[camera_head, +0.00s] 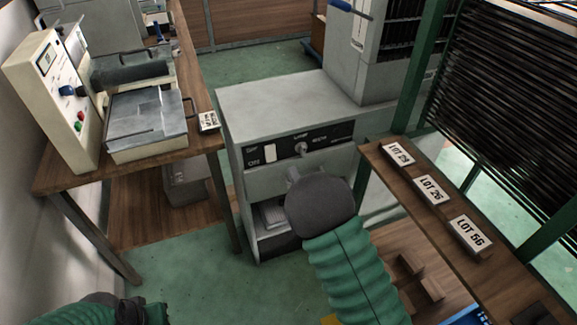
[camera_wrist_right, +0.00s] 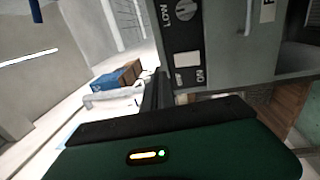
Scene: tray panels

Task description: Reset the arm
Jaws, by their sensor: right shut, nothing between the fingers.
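My right arm, in a green ribbed sleeve, comes in from the bottom of the head view and ends in a dark grey rounded wrist. My right gripper (camera_head: 303,178) is mostly hidden behind that wrist, in front of the grey cabinet (camera_head: 285,100) and below its black control panel (camera_head: 325,142). In the wrist view the right gripper (camera_wrist_right: 157,88) is shut and empty, with the panel's white switch (camera_wrist_right: 187,59) and knob (camera_wrist_right: 186,10) beyond it. Only a green and black part of my left arm shows at the bottom left; its gripper does not show.
A wooden bench (camera_head: 65,178) at left holds a cream control box (camera_head: 50,90) and a metal-lidded tray unit (camera_head: 145,118). A wooden shelf (camera_head: 505,282) at right bears plates including LOT 26 (camera_head: 431,190) and LOT 56 (camera_head: 470,236). Green floor lies between bench and cabinet.

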